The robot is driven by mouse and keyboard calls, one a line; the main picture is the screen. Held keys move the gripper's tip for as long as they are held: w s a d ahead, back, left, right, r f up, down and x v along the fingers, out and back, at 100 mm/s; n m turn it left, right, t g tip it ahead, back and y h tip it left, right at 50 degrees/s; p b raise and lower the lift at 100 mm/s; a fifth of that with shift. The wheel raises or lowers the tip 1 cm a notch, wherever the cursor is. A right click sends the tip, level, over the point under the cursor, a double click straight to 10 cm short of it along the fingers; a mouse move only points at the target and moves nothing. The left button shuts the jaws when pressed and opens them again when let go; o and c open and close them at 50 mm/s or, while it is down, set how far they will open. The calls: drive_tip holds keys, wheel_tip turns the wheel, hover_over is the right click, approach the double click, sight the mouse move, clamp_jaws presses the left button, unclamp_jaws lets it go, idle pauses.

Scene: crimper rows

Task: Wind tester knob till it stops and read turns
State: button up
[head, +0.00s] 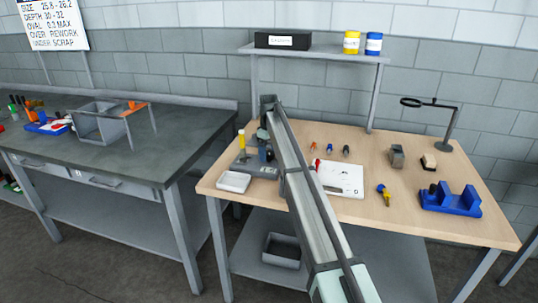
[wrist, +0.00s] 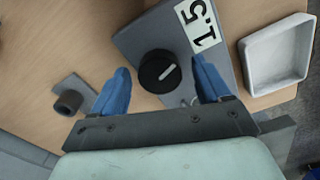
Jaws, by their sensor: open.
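The tester is a grey plate (wrist: 140,38) with a white label reading 1.5 (wrist: 200,25). Its round black knob (wrist: 157,72) has a white pointer line, which slants up to the right in the wrist view. My gripper (wrist: 160,66) is open, with one blue finger on each side of the knob. A gap shows on the left; the right finger is nearer, and I cannot tell whether it touches. In the head view the tester base (head: 262,172) is at the wooden bench's left end, and my arm hides the knob there.
A white tray (wrist: 279,53) lies right of the tester. A small bracket with a dark cylinder (wrist: 69,101) is to the left. On the wooden bench (head: 375,214) are a white sheet (head: 345,180), a blue stand (head: 450,203) and a magnifier (head: 446,143).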

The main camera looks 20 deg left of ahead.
drive_tip(key=shift+r, duration=2.75)
